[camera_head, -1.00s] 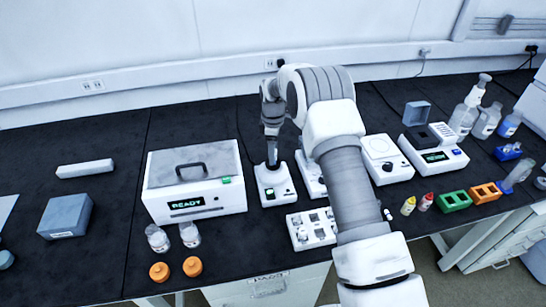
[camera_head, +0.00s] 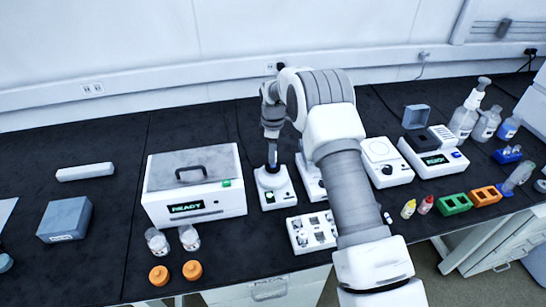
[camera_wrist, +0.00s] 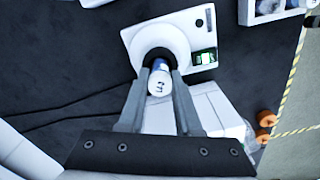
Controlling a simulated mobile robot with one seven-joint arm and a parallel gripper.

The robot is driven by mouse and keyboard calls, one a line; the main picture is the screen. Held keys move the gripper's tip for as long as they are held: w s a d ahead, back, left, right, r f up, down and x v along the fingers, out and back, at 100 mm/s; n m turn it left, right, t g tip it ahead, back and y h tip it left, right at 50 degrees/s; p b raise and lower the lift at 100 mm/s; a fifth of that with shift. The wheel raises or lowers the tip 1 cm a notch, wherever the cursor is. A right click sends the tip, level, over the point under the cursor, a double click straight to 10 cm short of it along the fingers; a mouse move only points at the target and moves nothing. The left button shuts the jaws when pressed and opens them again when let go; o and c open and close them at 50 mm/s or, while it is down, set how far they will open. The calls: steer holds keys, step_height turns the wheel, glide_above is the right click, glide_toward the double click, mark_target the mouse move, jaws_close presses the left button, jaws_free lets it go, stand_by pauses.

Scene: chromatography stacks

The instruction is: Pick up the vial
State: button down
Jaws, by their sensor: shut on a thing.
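The vial (camera_wrist: 158,82) shows in the wrist view with a pale cap end and a blue band. It is between the two fingers of my gripper (camera_wrist: 161,72), which is shut on it. The vial's far end is over the dark round cup of a small white mixer-like device (camera_wrist: 195,22); I cannot tell whether it is still inside the cup. In the head view my gripper (camera_head: 272,155) points down over the same device (camera_head: 279,197). The vial is too small to make out clearly there.
A white box reading READY (camera_head: 190,209) stands left of the device. A white rack (camera_head: 306,233) is in front of it. Two clear jars (camera_head: 157,242) and two orange caps (camera_head: 192,269) are at the front left. More white instruments (camera_head: 385,160) stand right of my arm.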

steer(key=r, duration=0.2)
steer(key=d+r, duration=0.1)
steer(key=r, duration=0.1)
steer(key=shift+s+r+b, duration=0.1)
steer(key=shift+r+b, duration=0.15)
steer(key=shift+b, duration=0.1)
steer(key=s+d+r+p, duration=0.3)
steer(key=d+r, duration=0.7)
steer(key=r, duration=0.2)
steer(key=shift+s+r+p, duration=0.2)
steer(key=shift+s+p, duration=0.15)
steer(key=shift+p, duration=0.05)
